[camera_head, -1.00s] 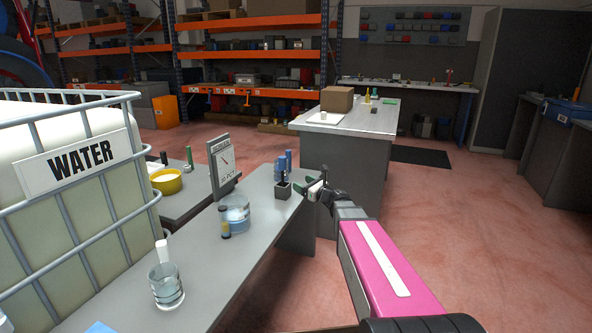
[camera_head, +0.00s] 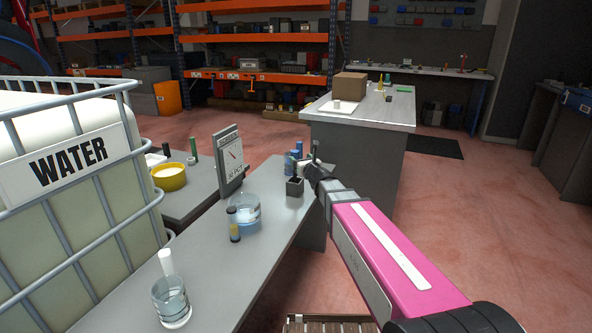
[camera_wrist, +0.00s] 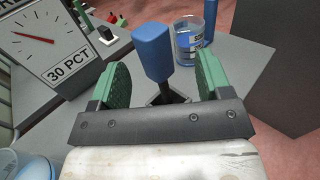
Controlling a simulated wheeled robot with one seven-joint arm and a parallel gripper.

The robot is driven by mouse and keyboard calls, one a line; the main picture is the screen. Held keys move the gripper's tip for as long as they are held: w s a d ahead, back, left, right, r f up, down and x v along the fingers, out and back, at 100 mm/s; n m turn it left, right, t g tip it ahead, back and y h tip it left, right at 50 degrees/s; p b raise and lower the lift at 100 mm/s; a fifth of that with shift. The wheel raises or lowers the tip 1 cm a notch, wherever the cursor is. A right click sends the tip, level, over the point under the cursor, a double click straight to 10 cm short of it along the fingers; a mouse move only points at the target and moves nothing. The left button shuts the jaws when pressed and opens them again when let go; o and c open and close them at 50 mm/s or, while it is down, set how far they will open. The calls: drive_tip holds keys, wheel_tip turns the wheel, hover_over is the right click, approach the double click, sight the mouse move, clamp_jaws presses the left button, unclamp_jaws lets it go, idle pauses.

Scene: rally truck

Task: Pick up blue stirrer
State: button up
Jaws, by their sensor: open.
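The blue stirrer (camera_wrist: 153,48) has a blue handle on a dark shaft and stands in a small dark square holder (camera_wrist: 172,98). In the wrist view its handle is between the two green fingers of my gripper (camera_wrist: 163,72), with a gap on each side. My gripper is open and holds nothing. In the head view the holder (camera_head: 295,188) is near the far end of the grey bench, with my gripper (camera_head: 309,163) just right of and above it. The stirrer is hard to tell there from the blue items behind.
A beaker (camera_wrist: 188,42) with blue marks stands just beyond the stirrer. A gauge panel (camera_head: 229,160) stands left of it. A water bowl (camera_head: 244,211) and dark vial (camera_head: 234,226) are nearer on the bench (camera_head: 232,274). A glass (camera_head: 171,301) is at the near end.

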sight(293, 155)
drive_tip(key=x, duration=0.7)
drive_tip(key=shift+s+a+f, duration=0.15)
drive_tip(key=shift+s+a, duration=0.1)
drive_tip(key=shift+a, duration=0.1)
drive_tip(key=c, duration=1)
